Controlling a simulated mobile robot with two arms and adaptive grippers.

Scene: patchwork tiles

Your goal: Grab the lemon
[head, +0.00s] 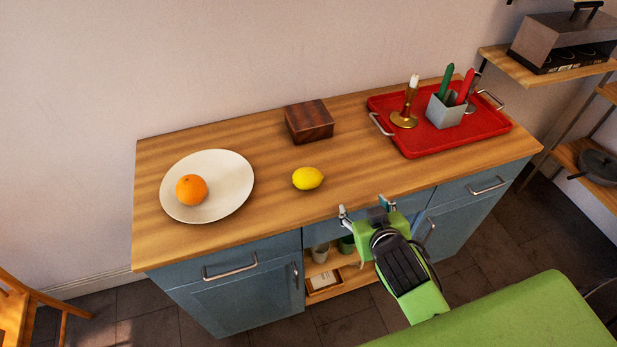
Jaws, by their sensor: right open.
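The yellow lemon (308,178) lies on the wooden top of the cabinet (270,215), near the middle and towards the front. My right gripper (366,208) is at the front edge of the top, to the right of the lemon and nearer to me. Its two fingers are spread apart with nothing between them. It does not touch the lemon. My left gripper does not show.
A white plate (232,190) with an orange (191,189) stands at the left. A dark wooden box (309,122) is behind the lemon. A red tray (420,142) at the right holds a candlestick (405,117) and a grey holder (444,112). Bare wood surrounds the lemon.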

